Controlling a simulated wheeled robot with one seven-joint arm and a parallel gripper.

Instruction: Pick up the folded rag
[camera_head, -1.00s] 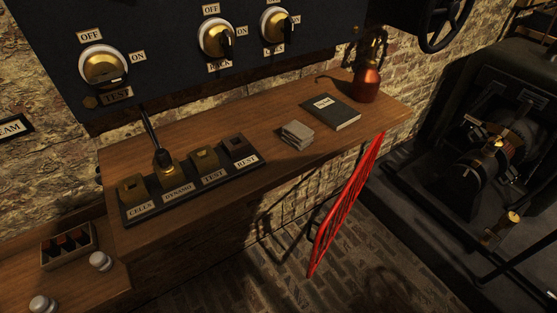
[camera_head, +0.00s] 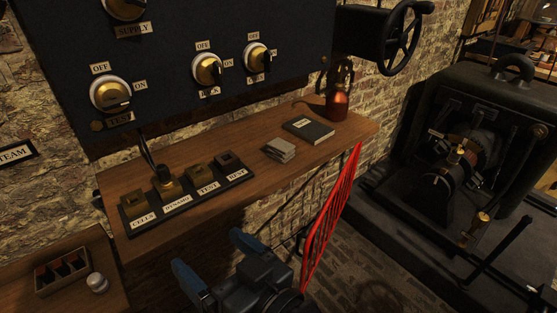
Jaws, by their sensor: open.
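The folded rag (camera_head: 280,150) is a small pale grey stack of cloth. It lies on the wooden shelf (camera_head: 222,147), to the left of a dark book and to the right of the labelled plug board. My gripper (camera_head: 212,262) shows at the bottom of the picture, below and to the left of the rag, in front of the shelf. Its blue-tipped fingers are spread apart with nothing seen between them. It is well clear of the rag. The rag is in full view.
A dark book (camera_head: 308,130) and a copper oil can (camera_head: 338,103) stand right of the rag. The plug board (camera_head: 188,200) lies left. A red lattice panel (camera_head: 330,222) stands before the shelf's right part. A black switch panel (camera_head: 200,60) hangs above.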

